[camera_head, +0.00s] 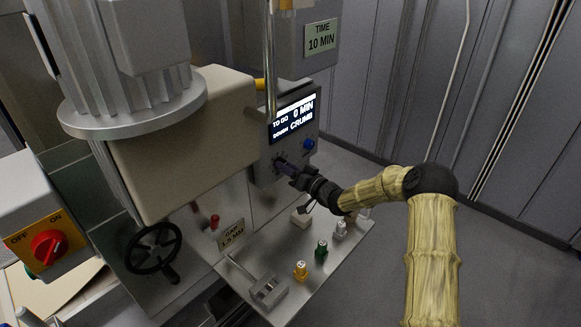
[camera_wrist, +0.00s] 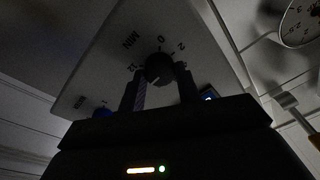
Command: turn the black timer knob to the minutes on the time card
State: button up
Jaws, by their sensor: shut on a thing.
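The time card (camera_head: 320,38) reads TIME 10 MIN in the head view. The display (camera_head: 292,118) on the grey control box reads TO GO 0 MIN and DOUGH CRUMB. The black timer knob (camera_wrist: 158,68) shows in the wrist view on a pale dial face with the marks 0, 2, 12 and MIN around it. My gripper (camera_wrist: 162,85) has one finger on each side of the knob and is shut on it. In the head view my gripper (camera_head: 288,169) reaches the box below the display and mostly hides the knob. The knob's pointer is too dark to read surely.
A blue button (camera_head: 309,145) sits just right of my gripper on the box. Below is a steel shelf with a yellow piece (camera_head: 300,270), a green piece (camera_head: 321,250) and other small parts. A black handwheel (camera_head: 154,250) and a red switch (camera_head: 47,247) are at left.

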jog(key=shift+a+r+m, duration=0.2)
jog(key=shift+r+m, duration=0.1)
jog(key=shift+m, duration=0.1)
jog(key=o, duration=1)
jog(key=shift+a+f, duration=0.1)
jog(key=shift+f, duration=0.05)
jog(key=shift+d+f, duration=0.1)
jog(key=shift+d, duration=0.1)
jog(key=b+v, duration=0.1)
jog(key=v, duration=1.6)
jog(key=shift+d, duration=0.15)
